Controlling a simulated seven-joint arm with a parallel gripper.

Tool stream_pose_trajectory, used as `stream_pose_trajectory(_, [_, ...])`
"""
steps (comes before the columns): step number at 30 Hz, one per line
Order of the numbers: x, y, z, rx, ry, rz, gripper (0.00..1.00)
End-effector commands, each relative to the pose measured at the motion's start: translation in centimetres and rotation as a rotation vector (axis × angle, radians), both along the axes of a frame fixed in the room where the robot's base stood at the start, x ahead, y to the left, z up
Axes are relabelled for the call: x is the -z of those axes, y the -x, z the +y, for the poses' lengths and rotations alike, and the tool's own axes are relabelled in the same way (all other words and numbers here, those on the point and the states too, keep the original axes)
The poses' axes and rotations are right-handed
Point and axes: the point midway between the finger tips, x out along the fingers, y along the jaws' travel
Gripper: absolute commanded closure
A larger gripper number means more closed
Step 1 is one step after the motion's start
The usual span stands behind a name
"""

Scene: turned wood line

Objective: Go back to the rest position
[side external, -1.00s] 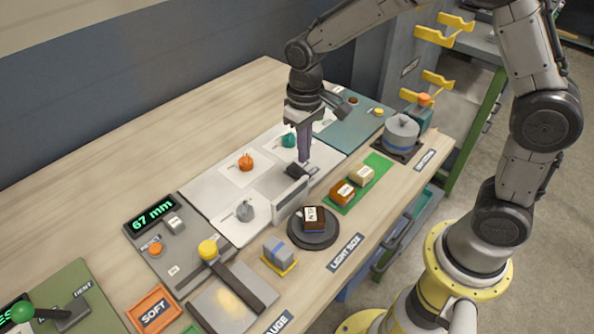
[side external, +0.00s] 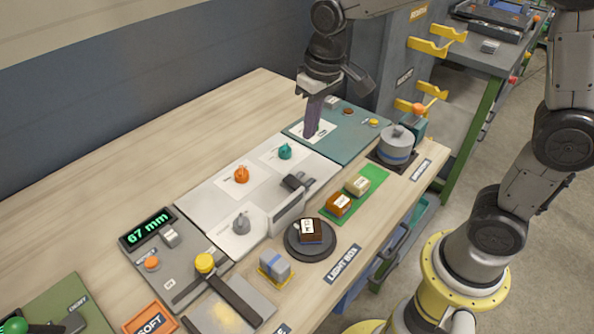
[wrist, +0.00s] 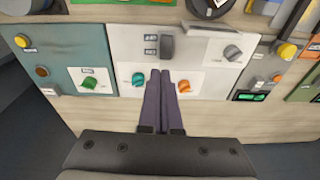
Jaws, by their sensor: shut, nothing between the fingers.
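My gripper (side external: 312,132) is shut and empty. In the side external view it hangs fingers-down over the teal panel (side external: 352,148) at the back of the bench. In the wrist view the two closed fingers (wrist: 158,78) reach toward the white panel (wrist: 205,46), between a teal knob (wrist: 138,79) and an orange knob (wrist: 184,86). The fingers partly cover a white card on the teal panel in the side external view.
The white panel holds a teal knob (side external: 285,151), an orange knob (side external: 241,174), a grey knob (side external: 241,223) and a black switch (side external: 297,182). A grey pot (side external: 397,145) and a dark round plate (side external: 288,246) stand nearer the front. Bare wood (side external: 190,150) lies behind the panels.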

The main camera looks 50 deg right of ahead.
Motion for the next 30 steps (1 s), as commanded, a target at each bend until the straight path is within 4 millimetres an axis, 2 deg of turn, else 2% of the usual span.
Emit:
stream_pose_trajectory(1, [-2.1, 1.3, -0.6, 0.01, -0.005, -0.051, 1.0])
stream_pose_trajectory(3, [-4.1, 3.4, -1.4, 0.021, -0.009, -0.108, 1.0])
stream_pose_trajectory(6, [-6.2, 6.7, -2.3, 0.029, -0.01, -0.183, 1.0])
stream_pose_trajectory(9, [-7.4, 10.3, -3.1, 0.031, -0.007, -0.253, 1.0])
stream_pose_trajectory(14, [-7.3, 15.7, -3.9, 0.025, 0.004, -0.34, 1.0])
stream_pose_trajectory(18, [-5.7, 18.9, -4.1, 0.006, 0.017, -0.37, 1.0])
stream_pose_trajectory(23, [-3.8, 20.1, -4.1, -0.022, 0.026, -0.337, 1.0])
stream_pose_trajectory(30, [-3.8, 20.2, -4.1, -0.022, 0.027, -0.336, 1.0])
